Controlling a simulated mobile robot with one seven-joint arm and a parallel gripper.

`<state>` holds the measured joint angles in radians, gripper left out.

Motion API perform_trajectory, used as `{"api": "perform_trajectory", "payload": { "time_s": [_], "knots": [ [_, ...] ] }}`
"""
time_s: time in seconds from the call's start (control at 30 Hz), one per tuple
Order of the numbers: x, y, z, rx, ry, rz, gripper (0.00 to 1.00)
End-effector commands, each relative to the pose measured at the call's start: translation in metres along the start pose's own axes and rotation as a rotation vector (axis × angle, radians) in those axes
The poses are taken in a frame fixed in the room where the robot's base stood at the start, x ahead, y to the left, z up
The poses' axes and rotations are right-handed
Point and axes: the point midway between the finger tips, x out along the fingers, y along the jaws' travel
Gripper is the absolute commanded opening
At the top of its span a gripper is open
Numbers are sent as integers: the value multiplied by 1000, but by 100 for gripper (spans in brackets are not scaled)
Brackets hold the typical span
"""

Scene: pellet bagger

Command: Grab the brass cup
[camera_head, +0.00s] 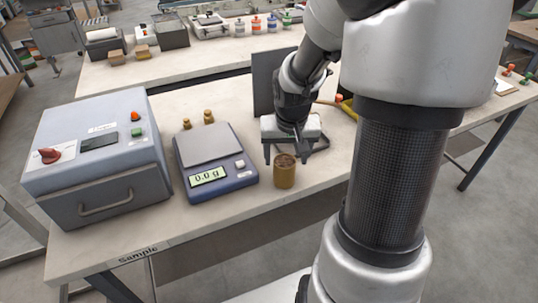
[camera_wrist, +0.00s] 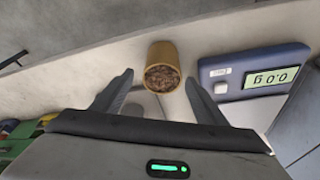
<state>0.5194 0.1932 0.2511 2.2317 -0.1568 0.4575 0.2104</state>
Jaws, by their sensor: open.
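The brass cup (camera_head: 284,172) stands upright on the table near its front edge, right of the scale. It is filled with brown pellets, which also show in the wrist view (camera_wrist: 162,68). My gripper (camera_head: 282,160) points down just behind and above the cup in the head view. Its two fingers are spread apart and empty. In the wrist view the cup lies ahead of the fingertips, roughly centred in the gap between them (camera_wrist: 158,83). I cannot tell the exact height of the fingertips over the table.
A blue scale (camera_head: 215,162) reading 0.0 g stands left of the cup, with small brass weights (camera_head: 208,117) behind it. A grey-blue machine (camera_head: 97,158) with knobs and a handle fills the table's left end. A dark upright panel (camera_head: 268,78) stands behind my gripper. The table's front edge is close.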

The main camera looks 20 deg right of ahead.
Motion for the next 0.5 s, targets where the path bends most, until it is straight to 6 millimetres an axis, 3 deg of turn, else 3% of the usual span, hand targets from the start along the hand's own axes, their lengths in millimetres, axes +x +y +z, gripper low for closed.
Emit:
{"api": "perform_trajectory", "payload": {
  "time_s": [0.17,0.5],
  "knots": [
    [12,0,0,1,0,-1,67],
    [57,-3,4,1,-1,-1,67]
  ]
}}
